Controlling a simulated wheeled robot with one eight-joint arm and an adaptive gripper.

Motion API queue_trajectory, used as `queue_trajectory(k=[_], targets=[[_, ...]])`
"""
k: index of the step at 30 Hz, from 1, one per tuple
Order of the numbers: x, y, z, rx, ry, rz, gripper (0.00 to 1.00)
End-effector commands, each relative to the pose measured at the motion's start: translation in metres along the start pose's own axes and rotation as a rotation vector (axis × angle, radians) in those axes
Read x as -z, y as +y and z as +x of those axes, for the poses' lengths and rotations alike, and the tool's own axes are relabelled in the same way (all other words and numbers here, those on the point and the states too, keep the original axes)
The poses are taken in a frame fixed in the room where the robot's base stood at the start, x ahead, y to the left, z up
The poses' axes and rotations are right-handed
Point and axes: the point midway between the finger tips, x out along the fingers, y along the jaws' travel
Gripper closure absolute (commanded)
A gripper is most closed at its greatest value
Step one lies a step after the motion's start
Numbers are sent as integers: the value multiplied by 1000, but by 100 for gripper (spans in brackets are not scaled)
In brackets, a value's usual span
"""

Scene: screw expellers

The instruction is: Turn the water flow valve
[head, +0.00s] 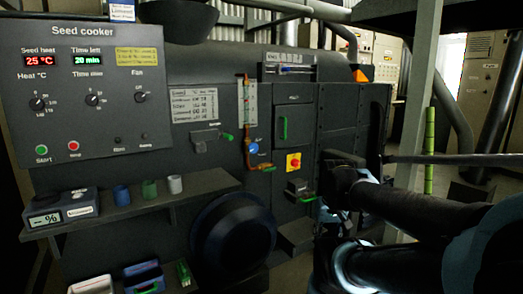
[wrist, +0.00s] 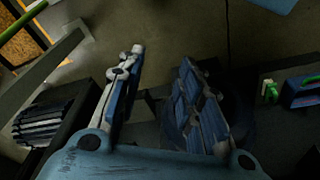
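A thin copper pipe (head: 247,115) runs down the front of the dark seed cooker (head: 218,75). It carries a round blue fitting (head: 253,148) and, at its lower end, a small green handle (head: 268,169). A green-tipped lever (head: 228,137) sticks out just left of the pipe. I cannot tell which of these is the water flow valve. My gripper (wrist: 161,57) is open and empty in the wrist view, its two blue-grey fingers apart above the floor. No valve shows there. In the head view my arm is at the right, apart from the pipe.
A shelf (head: 130,212) with small cups juts out below the control panel (head: 85,90). A large dark round drum (head: 233,230) stands under the pipe. A red-and-yellow switch (head: 293,162) is right of the pipe. A grey post (head: 418,90) rises at the right.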

Motion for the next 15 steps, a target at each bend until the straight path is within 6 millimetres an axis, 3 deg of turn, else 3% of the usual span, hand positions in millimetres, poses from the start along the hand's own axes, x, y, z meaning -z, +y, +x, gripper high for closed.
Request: queue_trajectory(k=[8, 12, 15], targets=[[0, 0, 0, 0, 0, 0, 67], [-4, -2, -7, 8, 18, -6, 37], [10, -10, -12, 36, 42, -31, 33]])
